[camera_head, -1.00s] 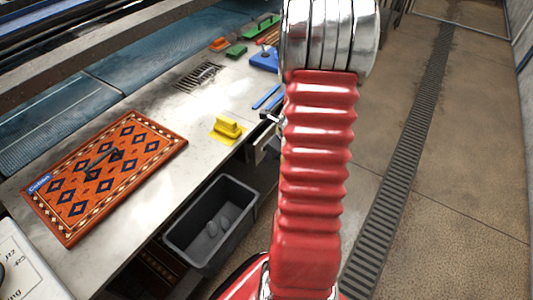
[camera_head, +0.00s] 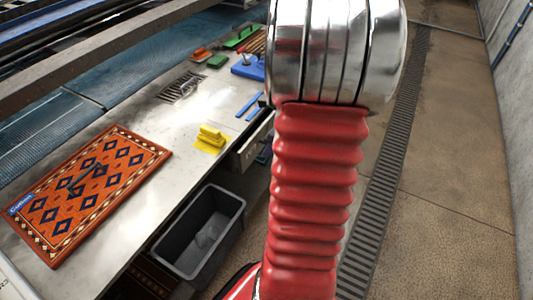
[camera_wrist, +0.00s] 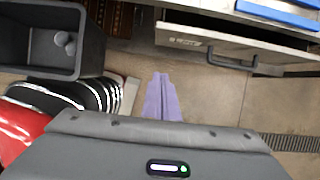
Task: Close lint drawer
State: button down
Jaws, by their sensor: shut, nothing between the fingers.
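The lint drawer (camera_head: 250,148) sits under the bench's front edge in the head view and sticks out from it. In the wrist view its pale metal front panel (camera_wrist: 190,42) carries a small label and a dark bar handle (camera_wrist: 232,59). A dark gap shows behind the panel's top edge, so the drawer stands open. My gripper (camera_wrist: 162,80) shows in the wrist view as purple fingers, shut and empty. Its tips are below and left of the panel, apart from the handle. My gripper is hidden behind my red arm in the head view.
A grey bin (camera_head: 235,199) stands left of the drawer; the wrist view shows rounded lumps inside it. A patterned rug (camera_head: 125,150), a yellow brush (camera_head: 210,135) and blue strips (camera_head: 255,106) lie on the bench. A floor drain grate (camera_head: 385,150) runs along the clear floor to the right.

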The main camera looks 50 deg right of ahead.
jog(key=w+a+r+n, duration=0.2)
jog(key=a+r+n, duration=0.4)
jog(key=a+n, duration=0.25)
jog(key=w+a+r+n, duration=0.2)
jog(key=a+r+n, duration=0.4)
jog(key=a, duration=0.4)
jog(key=s+a+r+n, duration=0.3)
jog(key=s+a+n, duration=0.1)
jog(key=a+n, duration=0.4)
jog(key=s+a+r+n+t, duration=0.1)
jog(key=s+a+r+n, duration=0.2)
jog(key=a+n, duration=0.5)
jog(key=s+n, duration=0.1)
jog(key=n, duration=0.2)
jog(key=shift+s+h, duration=0.25)
jog(key=shift+h, duration=0.15)
jog(key=shift+r+n, duration=0.1)
jog(key=shift+n, duration=0.15)
